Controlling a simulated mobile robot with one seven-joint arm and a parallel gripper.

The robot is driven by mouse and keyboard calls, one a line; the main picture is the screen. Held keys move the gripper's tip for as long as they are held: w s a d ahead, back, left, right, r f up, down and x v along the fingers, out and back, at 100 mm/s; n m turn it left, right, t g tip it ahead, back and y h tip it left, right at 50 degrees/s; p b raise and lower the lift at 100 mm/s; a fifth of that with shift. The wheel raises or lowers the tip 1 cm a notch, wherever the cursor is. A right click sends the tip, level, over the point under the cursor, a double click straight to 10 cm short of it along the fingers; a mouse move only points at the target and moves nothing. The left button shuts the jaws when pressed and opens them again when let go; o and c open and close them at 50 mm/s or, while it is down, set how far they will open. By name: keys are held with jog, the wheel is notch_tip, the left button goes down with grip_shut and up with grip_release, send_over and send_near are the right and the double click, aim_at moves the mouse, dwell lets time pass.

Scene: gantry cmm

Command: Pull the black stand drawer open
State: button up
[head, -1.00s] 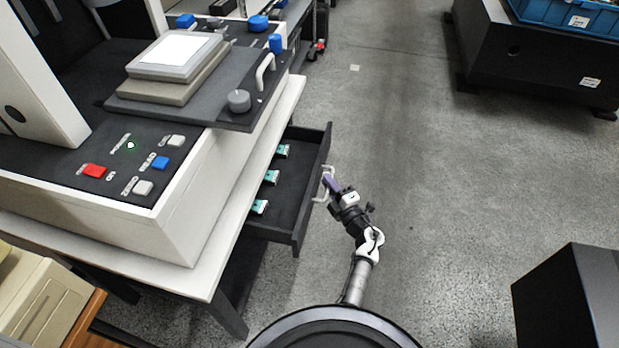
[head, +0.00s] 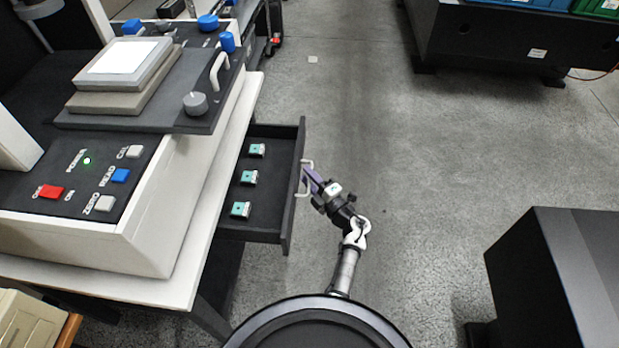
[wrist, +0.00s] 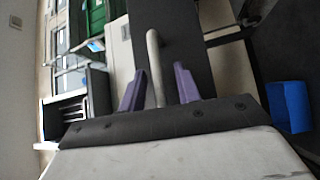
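The black stand drawer (head: 272,227) is pulled well out from under the white table top, with its inside visible. Its pale bar handle (head: 306,165) is on the right-hand front face. My gripper (head: 309,178) is at this handle, reaching in from the lower right. In the wrist view, my gripper's purple fingers (wrist: 160,88) stand apart, with the handle (wrist: 154,60) between them. The handle is closer to the left finger, and a gap shows beside the right finger. Any contact is unclear.
Several small teal-marked blocks (head: 249,177) lie inside the drawer. The measuring machine (head: 150,220) stands on the table (head: 185,285). A dark box (head: 550,275) is at lower right, and a large black base (head: 500,45) is at the back. The grey floor between is clear.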

jog(key=b+v, duration=0.2)
jog(key=v, duration=1.1)
jog(key=shift+s+d, duration=0.2)
jog(key=shift+s, duration=0.1)
